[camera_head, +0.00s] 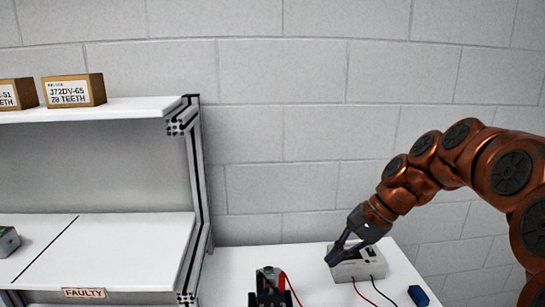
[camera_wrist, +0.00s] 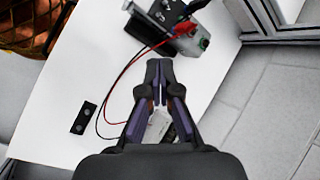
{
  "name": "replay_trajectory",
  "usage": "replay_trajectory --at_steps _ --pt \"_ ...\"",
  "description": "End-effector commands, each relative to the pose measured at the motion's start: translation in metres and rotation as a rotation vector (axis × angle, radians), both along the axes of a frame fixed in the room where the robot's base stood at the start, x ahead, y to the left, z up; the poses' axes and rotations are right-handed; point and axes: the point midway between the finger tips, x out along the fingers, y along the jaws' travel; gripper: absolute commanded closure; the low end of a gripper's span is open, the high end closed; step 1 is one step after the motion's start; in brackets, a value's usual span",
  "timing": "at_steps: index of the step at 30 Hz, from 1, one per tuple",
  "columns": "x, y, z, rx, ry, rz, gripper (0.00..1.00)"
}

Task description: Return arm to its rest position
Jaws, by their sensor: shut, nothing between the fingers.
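My copper-coloured arm (camera_head: 425,160) reaches in from the right in the head view. My gripper (camera_head: 333,259) points down and left, in front of a pale grey box (camera_head: 365,266) on the white table. I cannot tell whether it touches the box. In the wrist view my gripper (camera_wrist: 159,66) has its fingertips together with nothing held. Part of the pale box (camera_wrist: 158,126) shows between the fingers' bases; the rest is hidden.
A dark fixture (camera_head: 268,288) with red and green parts stands on the table (camera_head: 225,272); red and black wires run nearby. A small blue block (camera_head: 418,296) lies at right. A shelf rack (camera_head: 198,180) with brown boxes (camera_head: 75,90) stands at left.

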Motion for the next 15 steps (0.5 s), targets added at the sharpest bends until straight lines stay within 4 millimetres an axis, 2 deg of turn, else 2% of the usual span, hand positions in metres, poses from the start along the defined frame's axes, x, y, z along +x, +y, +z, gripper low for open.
replay_trajectory --at_steps 1,7,15 --pt "-0.018 0.006 -0.003 -0.029 -0.007 0.046 1.0" --pt "-0.08 0.015 -0.022 -0.146 -0.046 0.218 1.0" --pt "-0.163 0.006 -0.054 -0.302 -0.074 0.446 1.0"
